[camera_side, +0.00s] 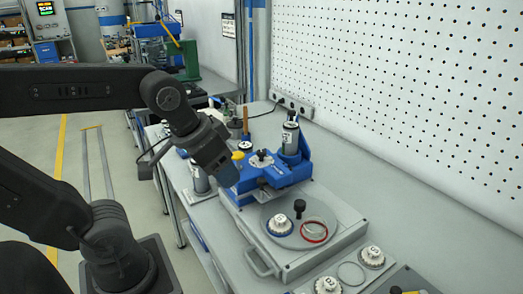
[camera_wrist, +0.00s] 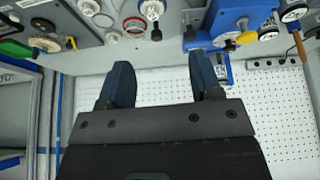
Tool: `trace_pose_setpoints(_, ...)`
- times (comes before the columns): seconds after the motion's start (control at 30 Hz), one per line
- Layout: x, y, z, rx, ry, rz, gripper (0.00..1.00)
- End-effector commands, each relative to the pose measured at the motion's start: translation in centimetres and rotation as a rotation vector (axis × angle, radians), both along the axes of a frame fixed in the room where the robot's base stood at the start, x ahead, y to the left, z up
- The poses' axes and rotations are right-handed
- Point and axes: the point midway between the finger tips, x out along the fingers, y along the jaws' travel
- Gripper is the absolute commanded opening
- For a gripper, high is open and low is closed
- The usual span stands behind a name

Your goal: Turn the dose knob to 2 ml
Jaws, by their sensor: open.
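A blue dosing unit (camera_side: 274,174) stands on a grey base plate, with a dark-and-white knob (camera_side: 262,158) on its top; I take this for the dose knob. Its scale is too small to read. The blue unit also shows at the upper right of the wrist view (camera_wrist: 226,18), upside down, with round black-and-white parts beside it. My gripper (camera_side: 229,176) is just left of the unit in the side view, pointing down. In the wrist view my gripper (camera_wrist: 163,78) has its two blue fingers wide apart with nothing between them.
A silver canister (camera_side: 290,137) stands on the blue unit. In front is a round grey plate (camera_side: 280,241) with a white cap, a black knob and a red ring (camera_side: 314,231). More white caps (camera_side: 372,257) lie at the front right. A perforated white wall (camera_side: 400,90) stands behind.

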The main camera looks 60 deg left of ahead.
Motion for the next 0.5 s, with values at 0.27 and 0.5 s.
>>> trace_pose_setpoints(0.27,8.9,5.1,4.2,-0.074,0.188,0.298,0.57)
trace_pose_setpoints(0.5,16.0,11.6,4.7,-0.140,0.344,0.560,0.57)
